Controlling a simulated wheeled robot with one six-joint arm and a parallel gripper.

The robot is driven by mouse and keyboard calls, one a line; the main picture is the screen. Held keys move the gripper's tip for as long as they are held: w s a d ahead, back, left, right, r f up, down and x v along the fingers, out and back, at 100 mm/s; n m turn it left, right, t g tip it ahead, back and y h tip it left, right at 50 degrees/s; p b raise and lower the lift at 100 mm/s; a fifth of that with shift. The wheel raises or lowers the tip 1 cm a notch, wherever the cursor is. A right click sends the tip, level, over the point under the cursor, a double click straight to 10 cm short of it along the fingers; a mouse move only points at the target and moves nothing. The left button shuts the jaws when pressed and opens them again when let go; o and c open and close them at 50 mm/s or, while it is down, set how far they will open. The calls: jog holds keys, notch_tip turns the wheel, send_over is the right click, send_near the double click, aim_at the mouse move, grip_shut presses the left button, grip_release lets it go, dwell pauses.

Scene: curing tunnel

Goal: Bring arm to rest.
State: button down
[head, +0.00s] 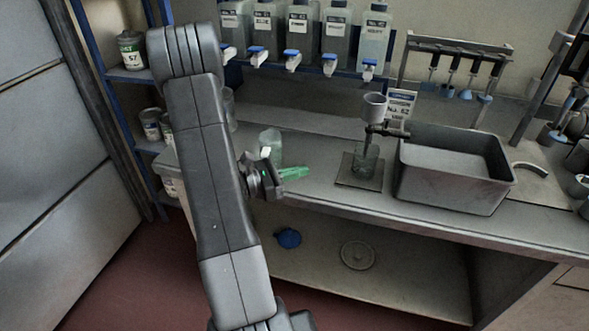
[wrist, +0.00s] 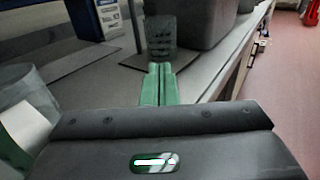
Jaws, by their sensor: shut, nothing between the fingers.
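My gripper (head: 294,173) has green fingers, which lie together with nothing between them. In the head view it is at the front edge of the bench (head: 320,190), beside a clear beaker (head: 270,143) and left of a dark square plate (head: 359,172). In the wrist view the closed fingers (wrist: 158,84) point along the bench toward a clear glass vessel (wrist: 161,32). My arm rises tall and bent at the left of the head view and hides part of the shelf and bench behind it.
A glass beaker (head: 365,160) stands on the plate under a funnel (head: 374,106). A grey tub (head: 455,190) is to its right. Labelled bottles (head: 300,30) with blue taps line the back. A blue shelf rack with cans (head: 132,50) is at left. A blue object (head: 288,238) lies on the lower shelf.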

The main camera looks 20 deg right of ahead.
aim_at(355, 158)
dwell(0.4)
jog(key=d+p, duration=0.1)
jog(key=d, duration=0.8)
jog(key=w+d+p, duration=0.1)
jog(key=d, duration=0.3)
jog(key=shift+d+p, duration=0.3)
jog(key=shift+d, duration=0.1)
jog(key=shift+w+a, duration=0.1)
